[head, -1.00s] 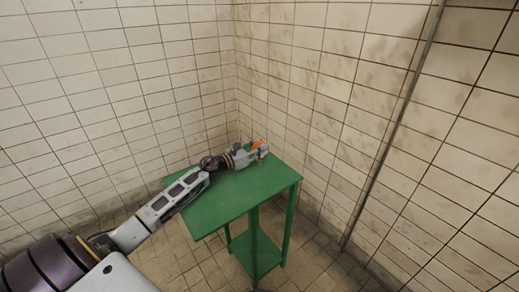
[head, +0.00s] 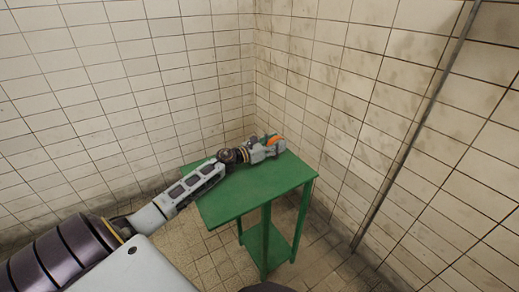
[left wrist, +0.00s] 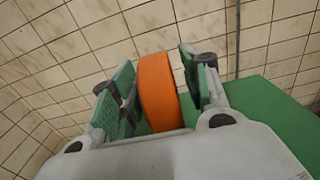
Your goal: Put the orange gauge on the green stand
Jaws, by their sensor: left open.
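The orange gauge (head: 275,140) is at the far end of the green stand (head: 250,193), near the wall corner. In the left wrist view the gauge (left wrist: 158,92) is a round orange body between the two fingers of my left gripper (left wrist: 160,88). The fingers are open, with a narrow gap between the gauge and the right-hand finger. In the head view my left gripper (head: 277,146) reaches low across the stand's top and partly covers the gauge. Whether the gauge's underside touches the stand is hidden. My right gripper is not in view.
Tiled walls (head: 340,75) meet close behind the stand, and a vertical pipe (head: 415,130) runs down the right wall. The stand has a lower shelf (head: 268,246). The near part of its top is bare. Tiled floor lies around it.

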